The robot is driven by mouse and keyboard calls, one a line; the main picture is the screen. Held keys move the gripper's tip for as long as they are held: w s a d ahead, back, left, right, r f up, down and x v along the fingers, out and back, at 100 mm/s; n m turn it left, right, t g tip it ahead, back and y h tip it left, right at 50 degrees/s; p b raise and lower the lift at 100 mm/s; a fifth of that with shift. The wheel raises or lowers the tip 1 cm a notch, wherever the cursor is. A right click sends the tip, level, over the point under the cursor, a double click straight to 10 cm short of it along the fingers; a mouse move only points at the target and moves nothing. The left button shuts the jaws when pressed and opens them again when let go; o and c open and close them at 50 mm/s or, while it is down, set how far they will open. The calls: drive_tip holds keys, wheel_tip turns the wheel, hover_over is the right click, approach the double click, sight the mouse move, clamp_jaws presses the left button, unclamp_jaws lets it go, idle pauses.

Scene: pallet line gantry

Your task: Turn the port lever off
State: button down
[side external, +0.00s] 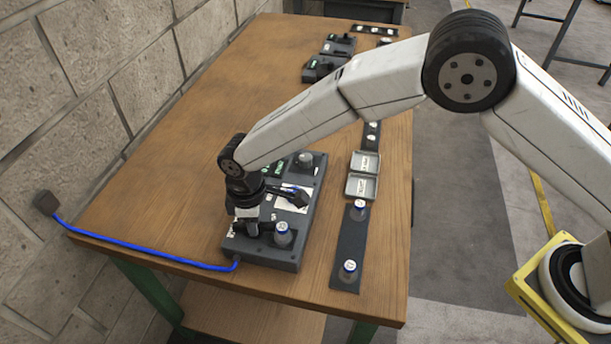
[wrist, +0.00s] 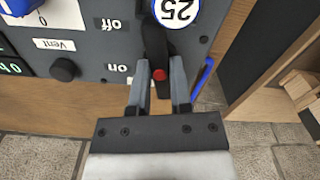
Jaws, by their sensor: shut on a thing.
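The dark grey panel box (side external: 265,257) lies near the front edge of the wooden table. In the wrist view, a black lever (wrist: 156,42) with a red spot near its end runs down beside the round cap marked 25 (wrist: 177,10). Its end lies level with the "on" label (wrist: 118,68); the "off" label (wrist: 113,25) is higher up. My gripper (wrist: 160,70) is shut on the lever, one finger on each side. In the side view my gripper (side external: 252,226) is low over the panel's front left and hides the lever.
A blue hose (side external: 150,247) runs from the wall to the panel's front corner. A black strip (side external: 349,247) with two capped vials and grey trays (side external: 362,185) stand to the right. The table's left side is clear.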

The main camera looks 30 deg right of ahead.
drive_tip(key=n, duration=1.1)
drive_tip(key=shift+n, duration=2)
drive_tip(key=c, duration=0.5)
unclamp_jaws()
drive_tip(key=shift+c, duration=0.2)
drive_tip(key=shift+r, duration=0.15)
drive_tip(key=shift+r, duration=3.85)
